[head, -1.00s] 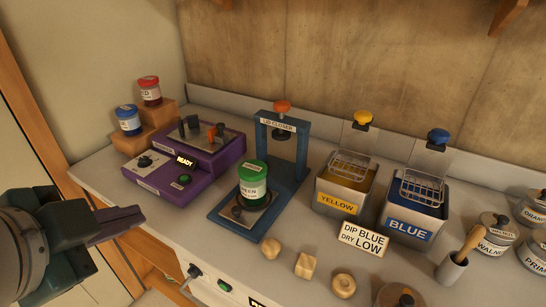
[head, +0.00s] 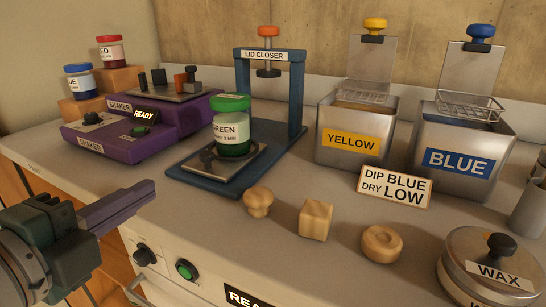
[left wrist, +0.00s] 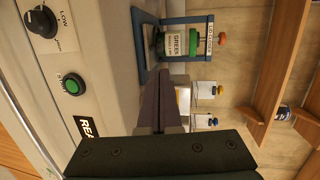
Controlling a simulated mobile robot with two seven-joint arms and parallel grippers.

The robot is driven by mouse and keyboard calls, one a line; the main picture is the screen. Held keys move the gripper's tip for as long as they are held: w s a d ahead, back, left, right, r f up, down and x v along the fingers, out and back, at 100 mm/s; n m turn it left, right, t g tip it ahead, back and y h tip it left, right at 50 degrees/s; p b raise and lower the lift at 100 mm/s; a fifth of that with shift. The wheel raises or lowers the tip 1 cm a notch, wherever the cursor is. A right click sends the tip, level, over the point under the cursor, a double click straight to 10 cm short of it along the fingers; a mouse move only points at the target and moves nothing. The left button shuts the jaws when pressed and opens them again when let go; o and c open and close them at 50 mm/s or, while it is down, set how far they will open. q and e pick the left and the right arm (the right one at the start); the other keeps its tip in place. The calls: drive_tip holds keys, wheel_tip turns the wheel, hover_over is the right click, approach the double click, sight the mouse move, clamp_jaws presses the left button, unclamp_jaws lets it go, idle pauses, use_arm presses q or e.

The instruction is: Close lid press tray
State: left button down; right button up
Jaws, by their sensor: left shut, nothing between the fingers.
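The blue lid press (head: 242,54), labelled LID CLOSER, stands mid-bench with an orange knob on top and its plunger raised. Its sliding tray (head: 199,166) is pulled out toward the front of the blue base. A green-lidded jar (head: 231,126) stands upright on the tray, in front of the press frame. The press and jar (left wrist: 174,43) also show sideways in the left wrist view. My left gripper (head: 150,190) is shut and empty, left of and in front of the tray, apart from it, near the bench's front edge. My right gripper is not in view.
A purple shaker (head: 110,150) with red and blue jars behind it stands left. YELLOW (head: 349,165) and BLUE (head: 458,185) dip tanks stand right. Wooden knobs (head: 258,202), a sign (head: 394,187) and a WAX tin (head: 500,245) occupy the front right.

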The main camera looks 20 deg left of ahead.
sight(203, 158)
use_arm(q)
drive_tip(key=w, duration=0.4)
drive_tip(key=w+f+b, duration=0.1)
drive_tip(key=w, duration=0.2)
drive_tip(key=w+a+f, duration=0.1)
drive_tip(key=w, duration=0.3)
drive_tip(key=shift+w, duration=0.35)
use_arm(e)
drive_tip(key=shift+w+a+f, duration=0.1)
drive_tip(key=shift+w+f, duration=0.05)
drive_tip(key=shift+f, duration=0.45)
